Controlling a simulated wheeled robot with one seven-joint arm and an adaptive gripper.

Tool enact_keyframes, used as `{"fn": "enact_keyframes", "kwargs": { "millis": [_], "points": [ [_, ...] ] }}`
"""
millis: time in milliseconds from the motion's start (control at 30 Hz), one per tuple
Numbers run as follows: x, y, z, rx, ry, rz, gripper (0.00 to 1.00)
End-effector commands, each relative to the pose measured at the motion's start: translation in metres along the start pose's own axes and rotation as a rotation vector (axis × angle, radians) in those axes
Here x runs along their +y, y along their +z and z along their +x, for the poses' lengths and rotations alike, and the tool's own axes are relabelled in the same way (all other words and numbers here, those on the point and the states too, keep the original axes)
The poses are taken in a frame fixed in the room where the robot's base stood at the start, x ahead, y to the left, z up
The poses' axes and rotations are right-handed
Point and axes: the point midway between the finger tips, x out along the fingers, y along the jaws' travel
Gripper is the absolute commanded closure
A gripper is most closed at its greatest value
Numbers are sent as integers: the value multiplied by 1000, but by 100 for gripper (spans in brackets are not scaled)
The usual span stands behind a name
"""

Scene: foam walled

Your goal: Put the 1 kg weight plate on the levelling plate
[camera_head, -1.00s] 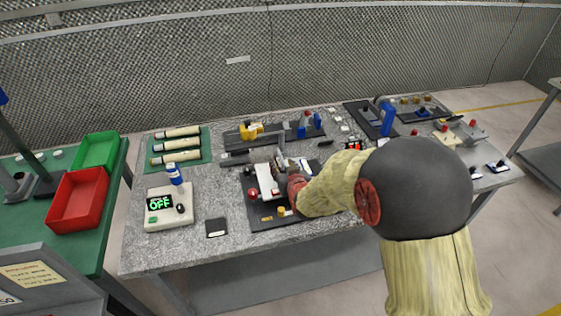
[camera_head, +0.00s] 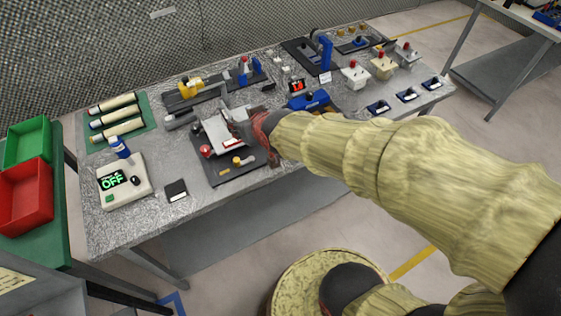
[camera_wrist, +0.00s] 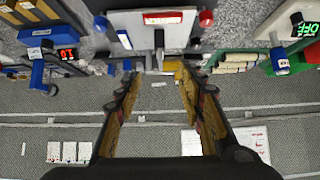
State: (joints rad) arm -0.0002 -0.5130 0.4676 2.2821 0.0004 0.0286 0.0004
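In the wrist view the plate (camera_wrist: 125,22) is at the top, with a red label and a knob at each side. My gripper (camera_head: 236,120) reaches over its right rear part in the head view. In the wrist view my gripper (camera_wrist: 157,72) has its two long fingers apart, with no object clearly held between them. I cannot tell contact with the plate. I cannot pick out the 1 kg weight plate for certain.
A scale reading OFF (camera_head: 124,182) and a small black square item (camera_head: 175,190) are at the front left. A blue device (camera_head: 314,101) and switch boxes (camera_head: 382,64) are to the right. Red (camera_head: 25,195) and green (camera_head: 27,143) bins stand left. Bare bench lies along the front.

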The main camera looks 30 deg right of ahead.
Motion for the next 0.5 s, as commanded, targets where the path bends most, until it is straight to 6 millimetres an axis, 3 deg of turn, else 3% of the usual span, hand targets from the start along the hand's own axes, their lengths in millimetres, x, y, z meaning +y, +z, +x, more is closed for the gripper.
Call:
{"fn": "enact_keyframes", "kwargs": {
  "millis": [33, 100, 300, 400, 500],
  "points": [
    [0, 1, -27, -33, 0, 0, 61],
    [0, 12, -62, -102, 0, 0, 61],
    [0, 56, -151, -276, 0, 0, 61],
    [0, 74, -180, -335, 0, -1, 61],
    [0, 85, -197, -369, 0, -1, 61]
  ]
}}
